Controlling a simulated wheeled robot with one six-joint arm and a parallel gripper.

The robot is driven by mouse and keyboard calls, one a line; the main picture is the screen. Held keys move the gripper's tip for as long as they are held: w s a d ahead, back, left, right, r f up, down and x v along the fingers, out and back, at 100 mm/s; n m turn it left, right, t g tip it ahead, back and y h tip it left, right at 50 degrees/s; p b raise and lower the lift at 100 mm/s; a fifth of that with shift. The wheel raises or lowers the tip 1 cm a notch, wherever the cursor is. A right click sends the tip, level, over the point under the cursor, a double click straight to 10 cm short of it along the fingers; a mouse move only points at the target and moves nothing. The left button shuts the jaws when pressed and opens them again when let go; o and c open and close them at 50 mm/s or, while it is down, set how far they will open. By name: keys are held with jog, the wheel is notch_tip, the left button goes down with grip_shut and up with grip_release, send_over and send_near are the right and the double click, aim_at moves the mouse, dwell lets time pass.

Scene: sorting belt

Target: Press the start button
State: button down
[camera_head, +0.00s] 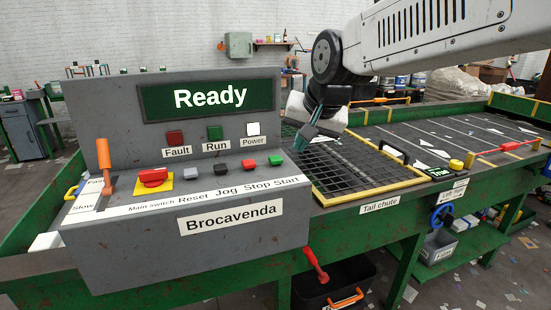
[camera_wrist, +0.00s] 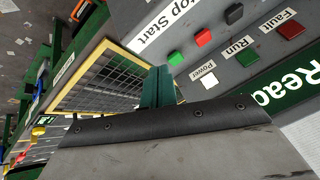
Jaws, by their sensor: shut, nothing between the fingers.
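The green start button (camera_head: 275,160) is the rightmost in the row on the grey console (camera_head: 230,264), above the word Start. In the wrist view the start button (camera_wrist: 174,58) lies just beyond the fingertips. My gripper (camera_head: 299,146) has teal fingers, pressed together with nothing between them. It hangs to the right of the start button and a little higher in the head view, apart from it. In the wrist view my gripper (camera_wrist: 157,74) reaches toward the console's edge. The console display (camera_head: 208,99) reads Ready.
The red stop button (camera_head: 248,163) sits left of start, then black jog (camera_head: 221,169) and grey reset (camera_head: 192,173). A red main switch (camera_head: 152,177) is on a yellow plate. Fault, run and power lamps stand above. A yellow-framed grid (camera_head: 352,164) lies right of the console.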

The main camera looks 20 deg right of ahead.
aim_at(277, 159)
jog(key=w+a+r+m+t, duration=0.1)
jog(key=w+r+m+t, duration=0.1)
jog(key=w, duration=1)
jog(key=shift+w+r+m+t, duration=0.3)
jog(key=shift+r+m, duration=0.1)
jog(key=shift+r, duration=0.05)
jog(key=shift+f, duration=4.45)
jog(key=shift+f, duration=0.4)
jog(key=shift+f, duration=0.5)
jog(key=shift+r, duration=0.95)
